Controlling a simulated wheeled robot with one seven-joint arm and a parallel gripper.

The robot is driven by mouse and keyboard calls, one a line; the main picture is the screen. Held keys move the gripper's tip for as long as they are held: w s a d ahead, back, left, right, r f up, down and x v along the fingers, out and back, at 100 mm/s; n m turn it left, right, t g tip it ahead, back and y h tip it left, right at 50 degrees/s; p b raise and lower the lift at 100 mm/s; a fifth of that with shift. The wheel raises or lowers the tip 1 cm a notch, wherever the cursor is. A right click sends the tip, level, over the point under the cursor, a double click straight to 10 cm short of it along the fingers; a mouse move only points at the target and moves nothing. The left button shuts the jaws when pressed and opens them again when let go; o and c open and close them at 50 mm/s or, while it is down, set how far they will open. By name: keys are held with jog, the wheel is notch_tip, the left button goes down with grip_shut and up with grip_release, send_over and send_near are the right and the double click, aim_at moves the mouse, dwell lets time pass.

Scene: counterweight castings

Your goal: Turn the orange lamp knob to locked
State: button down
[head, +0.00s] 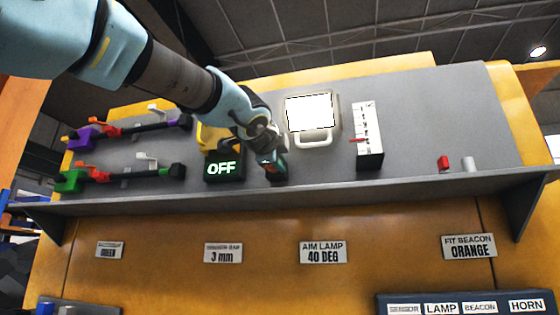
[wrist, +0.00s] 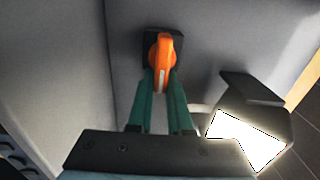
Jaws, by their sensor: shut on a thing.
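The orange lamp knob (wrist: 161,52) sits on a dark square base (wrist: 150,36) on the grey panel in the wrist view. It carries a pale pointer line on its lower part. My gripper (wrist: 160,76) has its two green fingers closed around the knob's near end. In the head view my gripper (head: 275,170) reaches down to the panel, just right of a display (head: 223,169) that reads OFF. I see no marking for locked in either view.
A bright white lamp (head: 311,113) stands right of my gripper, and also shows in the wrist view (wrist: 246,140). A white scale block (head: 368,140) is further right, then small red (head: 443,163) and grey pegs. Coloured clamp rails (head: 125,175) are at left. Labels hang below the shelf.

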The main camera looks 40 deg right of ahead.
jog(key=shift+f, duration=0.1)
dwell(0.4)
jog(key=c, duration=0.8)
grip_release()
jog(key=shift+c, duration=0.2)
jog(key=shift+a, duration=0.1)
jog(key=b+v, duration=0.2)
jog(key=v, duration=0.8)
jog(key=shift+s+a, duration=0.15)
jog(key=shift+a, duration=0.1)
